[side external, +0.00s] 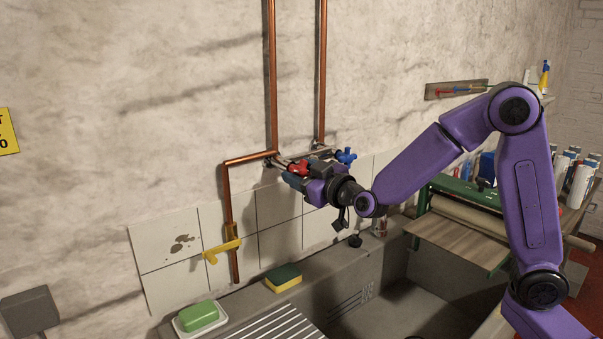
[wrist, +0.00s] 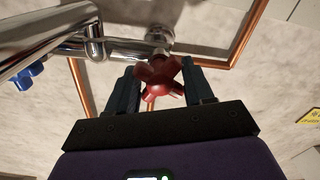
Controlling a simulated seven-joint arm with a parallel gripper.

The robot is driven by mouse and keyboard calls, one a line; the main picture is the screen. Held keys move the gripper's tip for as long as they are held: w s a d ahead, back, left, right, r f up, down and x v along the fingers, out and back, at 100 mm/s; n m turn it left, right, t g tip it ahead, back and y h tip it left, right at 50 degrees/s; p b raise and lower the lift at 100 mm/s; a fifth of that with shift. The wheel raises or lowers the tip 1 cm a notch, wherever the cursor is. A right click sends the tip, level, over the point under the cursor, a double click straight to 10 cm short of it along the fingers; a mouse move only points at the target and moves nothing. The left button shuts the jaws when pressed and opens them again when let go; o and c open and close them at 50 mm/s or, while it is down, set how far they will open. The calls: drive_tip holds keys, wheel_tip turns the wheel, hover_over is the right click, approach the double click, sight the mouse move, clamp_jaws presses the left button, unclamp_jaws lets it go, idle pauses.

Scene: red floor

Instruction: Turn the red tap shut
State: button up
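The red tap (wrist: 158,78) is a cross-shaped handle on a chrome fitting, near the top middle of the wrist view. In the side external view the red tap (side external: 299,168) shows just above my gripper, partly hidden by it. My gripper (wrist: 160,82) has its two dark fingers spread, one on each side of the red handle. Gaps show between the fingers and the handle, so it is open around it. In the side external view my gripper (side external: 290,178) is up at the tap near the wall; its fingertips are hard to make out.
A blue tap (side external: 346,156) is to the right on the same chrome fitting. Copper pipes (side external: 273,75) run up the wall. A yellow-handled pipe valve (side external: 222,248) is at lower left. Below are a sink (side external: 400,300), a sponge (side external: 284,278) and green soap (side external: 199,316).

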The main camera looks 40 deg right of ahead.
drive_tip(key=shift+m, duration=0.3)
drive_tip(key=m, duration=1.2)
drive_tip(key=shift+m, duration=0.3)
idle(0.5)
drive_tip(key=o, duration=1)
drive_tip(key=shift+s, duration=0.1)
drive_tip(key=shift+s+d+f, duration=0.1)
drive_tip(key=shift+s, duration=8.55)
